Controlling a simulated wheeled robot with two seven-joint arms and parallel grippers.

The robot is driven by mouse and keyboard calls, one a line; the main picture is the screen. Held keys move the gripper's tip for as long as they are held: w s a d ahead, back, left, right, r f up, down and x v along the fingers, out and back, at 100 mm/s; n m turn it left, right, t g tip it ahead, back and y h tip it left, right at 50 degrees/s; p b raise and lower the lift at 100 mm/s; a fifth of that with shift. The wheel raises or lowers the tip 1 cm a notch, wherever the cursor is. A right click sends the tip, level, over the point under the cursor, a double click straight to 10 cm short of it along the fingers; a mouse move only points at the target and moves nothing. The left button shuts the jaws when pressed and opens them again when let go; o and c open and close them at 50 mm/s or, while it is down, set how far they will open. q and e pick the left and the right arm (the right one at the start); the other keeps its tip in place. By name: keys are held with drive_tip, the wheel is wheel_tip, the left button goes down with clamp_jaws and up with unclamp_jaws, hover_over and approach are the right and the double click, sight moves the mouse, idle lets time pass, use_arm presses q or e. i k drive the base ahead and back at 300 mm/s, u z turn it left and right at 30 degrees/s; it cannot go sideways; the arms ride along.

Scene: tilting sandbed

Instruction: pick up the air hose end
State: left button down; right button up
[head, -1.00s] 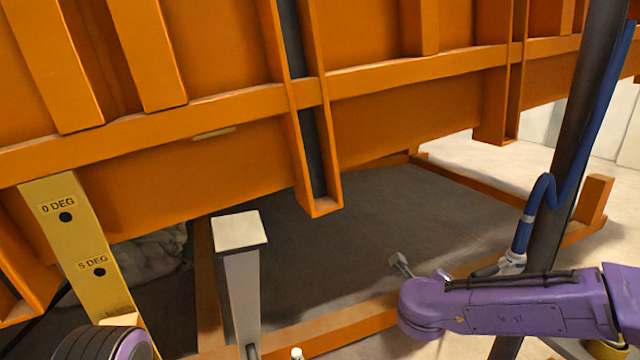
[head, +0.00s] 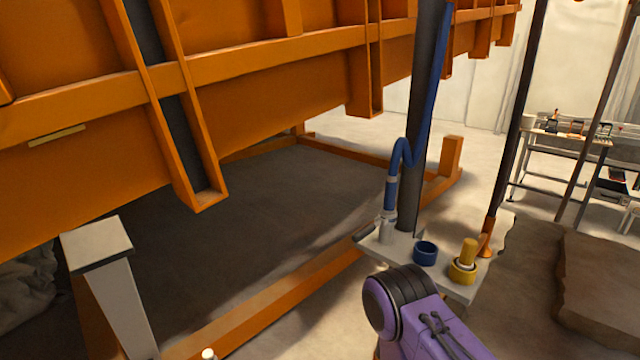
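The blue air hose (head: 436,75) runs down along a dark post and bends in a loop near its lower part. The air hose end (head: 388,228), a pale metal fitting below a blue sleeve, points down at the left edge of a small grey shelf (head: 404,252). I cannot tell whether it rests on the shelf or hangs just over it. A purple link of my arm shows at the bottom, in front of the shelf and below the hose end. Neither of my grippers shows in the head view.
The shelf also carries a blue ring (head: 425,253) and a yellow holder (head: 463,270) with a yellow plug. The orange sandbed frame (head: 270,75) fills the upper left. A grey post (head: 110,280) stands at lower left. A brown block (head: 603,295) lies at right.

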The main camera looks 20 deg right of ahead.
sight(388, 209)
drive_tip(key=k, duration=1)
drive_tip(key=u, duration=0.85)
drive_tip(key=i, duration=0.7)
drive_tip(key=z, duration=2.15)
drive_tip(key=i, duration=0.5)
drive_tip(key=z, duration=0.1)
